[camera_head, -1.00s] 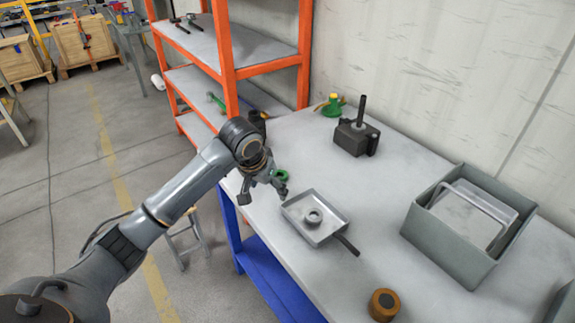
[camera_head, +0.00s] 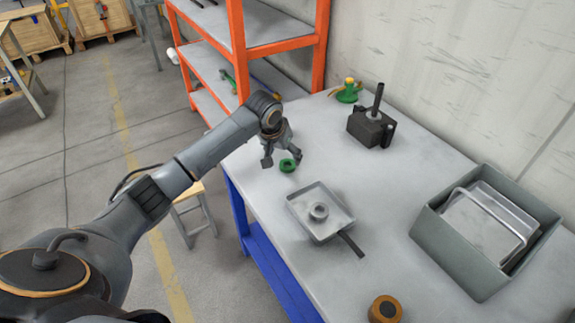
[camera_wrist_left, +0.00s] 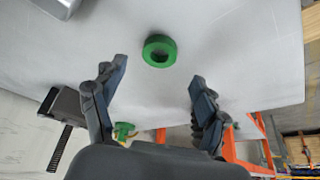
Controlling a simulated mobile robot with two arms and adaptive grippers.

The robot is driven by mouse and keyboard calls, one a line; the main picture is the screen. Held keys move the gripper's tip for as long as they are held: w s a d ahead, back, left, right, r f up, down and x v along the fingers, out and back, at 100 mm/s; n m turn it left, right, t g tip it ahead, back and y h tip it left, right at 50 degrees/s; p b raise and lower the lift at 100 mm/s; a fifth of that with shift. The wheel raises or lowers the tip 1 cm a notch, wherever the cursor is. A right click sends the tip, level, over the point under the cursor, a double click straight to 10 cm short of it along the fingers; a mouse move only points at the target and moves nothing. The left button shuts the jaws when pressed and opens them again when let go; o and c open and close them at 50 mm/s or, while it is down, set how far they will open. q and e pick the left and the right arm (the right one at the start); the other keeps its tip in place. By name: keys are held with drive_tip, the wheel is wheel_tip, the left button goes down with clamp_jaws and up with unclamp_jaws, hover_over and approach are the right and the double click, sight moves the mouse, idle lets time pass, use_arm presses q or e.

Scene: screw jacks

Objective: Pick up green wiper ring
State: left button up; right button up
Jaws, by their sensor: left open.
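The green wiper ring (camera_head: 288,166) lies flat on the grey table top near its left edge. My left gripper (camera_head: 282,160) is open and empty just above and beside the ring. In the left wrist view the ring (camera_wrist_left: 159,51) shows whole, ahead of and between the two spread fingertips of the left gripper (camera_wrist_left: 160,75), and no finger visibly touches it. My right gripper is not in view.
A metal tray (camera_head: 300,205) with a grey ring (camera_head: 318,211) stands right of the wiper ring. A dark screw jack (camera_head: 370,128), a green-and-yellow item (camera_head: 347,91), a grey bin (camera_head: 455,257) and a brown-orange roller (camera_head: 385,309) also stand on the table (camera_head: 400,185). An orange shelf (camera_head: 236,50) is behind.

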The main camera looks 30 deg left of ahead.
sight(288, 166)
use_arm(q)
drive_tip(key=x, duration=0.3)
drive_tip(key=shift+d+f+p, duration=0.1)
drive_tip(key=shift+f+p, duration=0.2)
drive_tip(key=shift+f, duration=0.05)
drive_tip(key=shift+w+f, duration=0.2)
drive_tip(key=shift+f, duration=0.1)
drive_tip(key=c, duration=1)
drive_tip(key=shift+c, duration=0.2)
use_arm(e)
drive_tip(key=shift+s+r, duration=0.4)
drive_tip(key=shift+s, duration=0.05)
